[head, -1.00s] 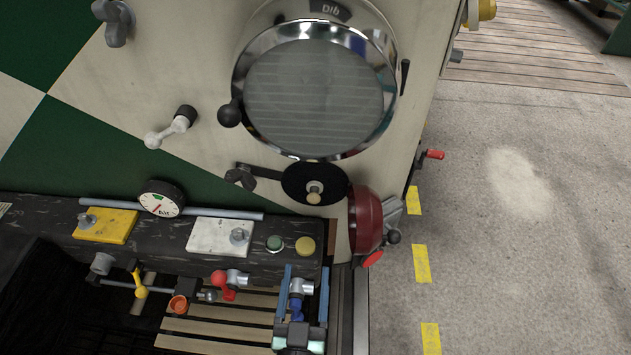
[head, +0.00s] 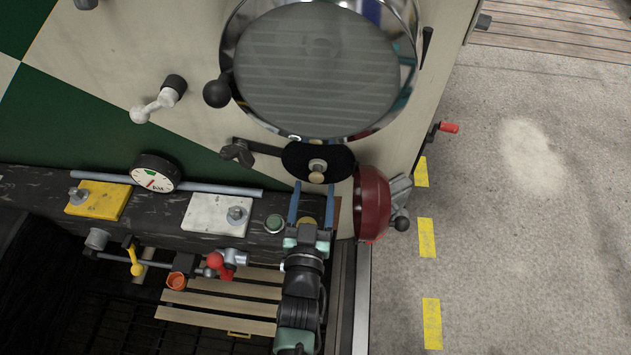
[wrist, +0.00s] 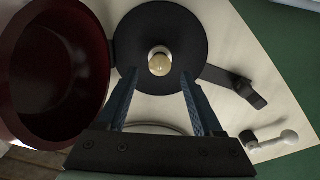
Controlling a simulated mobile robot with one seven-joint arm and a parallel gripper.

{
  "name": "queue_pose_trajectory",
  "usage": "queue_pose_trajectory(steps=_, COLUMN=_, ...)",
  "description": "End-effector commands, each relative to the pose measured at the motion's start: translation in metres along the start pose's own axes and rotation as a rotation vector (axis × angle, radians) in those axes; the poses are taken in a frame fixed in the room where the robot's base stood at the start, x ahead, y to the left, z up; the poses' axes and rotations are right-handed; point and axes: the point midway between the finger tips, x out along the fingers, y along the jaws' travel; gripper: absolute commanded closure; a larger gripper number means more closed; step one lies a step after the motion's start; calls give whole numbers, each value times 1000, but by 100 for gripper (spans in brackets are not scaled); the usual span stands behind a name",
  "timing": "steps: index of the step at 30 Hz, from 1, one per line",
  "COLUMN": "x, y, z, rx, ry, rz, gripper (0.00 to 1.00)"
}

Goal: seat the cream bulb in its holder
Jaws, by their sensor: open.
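The cream bulb (head: 317,177) sticks out from the middle of a round black disc (head: 296,160) below the big lamp. In the wrist view, the bulb (wrist: 160,65) shows end-on, with a pale ring around it at the centre of the disc (wrist: 135,30). How deep it sits in its holder is hidden behind it. My gripper (head: 312,190) is open, its two blue fingers pointing up toward the bulb. In the wrist view, the gripper (wrist: 159,76) has one finger to each side of the bulb, with gaps; nothing is held.
A red bowl-shaped cover (head: 371,205) stands close to the right of the disc, and its hollow (wrist: 55,70) fills the left of the wrist view. The chrome-rimmed lamp (head: 315,65) is just above. A black arm with a wing nut (head: 238,152) lies left.

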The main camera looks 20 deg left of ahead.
Motion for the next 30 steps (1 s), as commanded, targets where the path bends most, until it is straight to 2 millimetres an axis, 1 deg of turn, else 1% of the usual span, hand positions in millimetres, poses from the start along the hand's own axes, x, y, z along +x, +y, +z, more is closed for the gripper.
queue_pose_trajectory(steps=1, x=8, y=1, z=0, rx=-1, ry=2, rz=0, gripper=32)
queue_pose_trajectory(steps=6, x=24, y=1, z=-1, rx=-1, ry=2, rz=1, gripper=32)
queue_pose_trajectory(steps=11, x=30, y=0, z=0, rx=0, ry=1, rz=1, gripper=32)
queue_pose_trajectory(steps=18, x=30, y=0, z=0, rx=-1, ry=0, rz=0, gripper=32)
queue_pose_trajectory(steps=20, x=30, y=0, z=0, rx=-1, ry=0, rz=0, gripper=41)
queue_pose_trajectory(steps=21, x=30, y=0, z=0, rx=-1, ry=0, rz=0, gripper=48)
queue_pose_trajectory(steps=26, x=30, y=0, z=0, rx=-1, ry=0, rz=0, gripper=77)
queue_pose_trajectory(steps=27, x=30, y=0, z=0, rx=-1, ry=0, rz=0, gripper=84)
queue_pose_trajectory(steps=30, x=30, y=0, z=0, rx=-1, ry=0, rz=0, gripper=100)
